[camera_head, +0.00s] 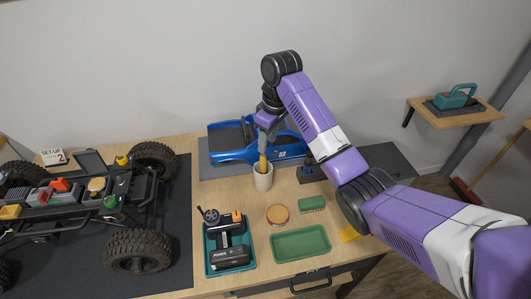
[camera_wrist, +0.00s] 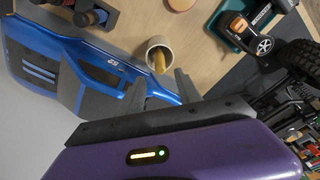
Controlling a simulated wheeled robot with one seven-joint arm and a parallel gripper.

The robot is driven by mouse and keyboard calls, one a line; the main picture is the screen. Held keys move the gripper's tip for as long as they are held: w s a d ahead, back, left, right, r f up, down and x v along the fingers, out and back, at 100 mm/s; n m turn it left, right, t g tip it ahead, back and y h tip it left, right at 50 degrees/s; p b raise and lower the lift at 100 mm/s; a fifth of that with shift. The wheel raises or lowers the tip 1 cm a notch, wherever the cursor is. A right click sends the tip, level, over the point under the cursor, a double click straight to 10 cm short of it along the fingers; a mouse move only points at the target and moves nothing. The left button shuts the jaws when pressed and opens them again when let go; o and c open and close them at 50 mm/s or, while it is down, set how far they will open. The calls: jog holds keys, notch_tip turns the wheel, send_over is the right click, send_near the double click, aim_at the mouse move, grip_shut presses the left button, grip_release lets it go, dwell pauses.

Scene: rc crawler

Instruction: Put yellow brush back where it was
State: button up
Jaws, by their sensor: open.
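The yellow brush (camera_head: 262,162) stands in a cream cup (camera_head: 263,180) on the wooden table, in front of the blue car body. In the wrist view the brush (camera_wrist: 159,62) shows as a yellow-brown handle leaning in the cup (camera_wrist: 151,44). My gripper (camera_head: 264,138) is just above the cup, close to the brush's top. In the wrist view the two fingers of my gripper (camera_wrist: 160,92) are spread apart, with the brush near the gap between them. The brush's lower end is hidden inside the cup.
The blue car body (camera_head: 229,142) lies on a grey mat behind the cup. A crawler chassis (camera_head: 90,205) fills the left. A teal tray (camera_head: 230,262), a round tin (camera_head: 278,214), a green brush (camera_head: 311,204) and a green tray (camera_head: 300,243) lie in front.

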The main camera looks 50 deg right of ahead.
jog(key=shift+s+d+r+p, duration=0.15)
jog(key=shift+r+p, duration=0.3)
jog(key=shift+r, duration=0.65)
jog(key=shift+s+a+r+p, duration=0.15)
jog(key=shift+r+p, duration=0.3)
jog(key=shift+r, duration=0.6)
jog(key=shift+d, duration=0.1)
